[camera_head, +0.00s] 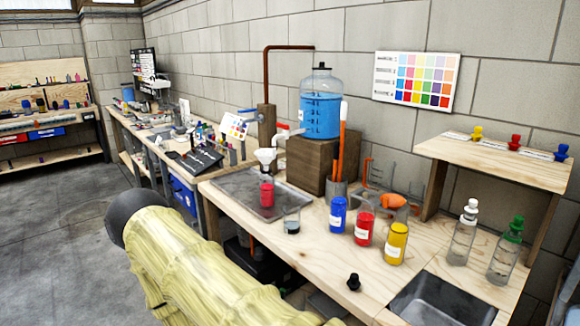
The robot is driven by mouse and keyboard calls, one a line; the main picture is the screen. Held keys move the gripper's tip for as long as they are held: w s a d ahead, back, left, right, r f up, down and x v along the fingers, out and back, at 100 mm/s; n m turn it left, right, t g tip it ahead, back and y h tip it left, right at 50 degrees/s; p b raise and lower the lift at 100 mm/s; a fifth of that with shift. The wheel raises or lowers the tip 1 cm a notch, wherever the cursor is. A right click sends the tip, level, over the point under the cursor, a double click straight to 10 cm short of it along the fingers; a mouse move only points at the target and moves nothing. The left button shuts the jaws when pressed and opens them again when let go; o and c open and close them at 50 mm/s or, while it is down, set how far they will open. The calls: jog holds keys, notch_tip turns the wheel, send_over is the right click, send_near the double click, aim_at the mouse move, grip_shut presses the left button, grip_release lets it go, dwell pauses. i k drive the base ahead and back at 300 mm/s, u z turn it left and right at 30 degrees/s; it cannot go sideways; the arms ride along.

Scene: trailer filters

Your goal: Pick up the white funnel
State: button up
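The white funnel (265,155) is near the middle of the workbench, wide mouth up and spout down. It shows just above a red container (266,193) on the grey tray. I cannot tell whether its spout rests in something or what holds it up. My own pale yellow arm with a dark rounded end reaches in from the bottom, in front of the bench and left of centre. My gripper's fingers do not show.
A glass beaker (292,219) stands right of the red container. Blue (338,215), red (364,229) and yellow (396,243) bottles stand farther right. A large blue-filled jug (320,104) sits on a wooden block (306,162) behind. Open floor lies left.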

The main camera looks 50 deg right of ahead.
aim_at(266, 158)
jog(key=k, duration=0.2)
jog(key=z, duration=0.9)
